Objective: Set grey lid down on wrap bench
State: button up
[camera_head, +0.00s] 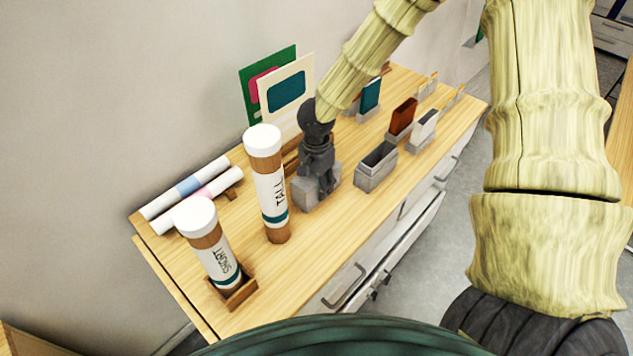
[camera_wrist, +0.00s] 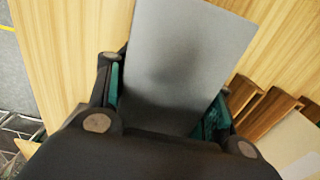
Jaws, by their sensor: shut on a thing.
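The grey lid (camera_wrist: 190,55) is a flat, plain grey rectangle in the wrist view, held between the two fingers of my gripper (camera_wrist: 163,105). Its lower end is hidden by the gripper body. In the head view my gripper (camera_head: 318,180) points down over the wooden bench (camera_head: 290,270), behind and right of the TALL tube. A light grey shape shows at its fingers, partly hidden by them. I cannot tell whether the lid touches the bench top.
A TALL tube (camera_head: 268,185) and a SHORT tube (camera_head: 213,245) stand left of my gripper. An open grey box (camera_head: 376,166) stands close on the right. White rolls (camera_head: 187,188) lie at the back left. The front right bench top is clear.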

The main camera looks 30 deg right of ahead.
jog(key=shift+f, duration=0.15)
jog(key=o, duration=1)
notch_tip(320, 180, up, 12)
jog(key=shift+r+b, duration=0.15)
jog(key=shift+b, duration=0.65)
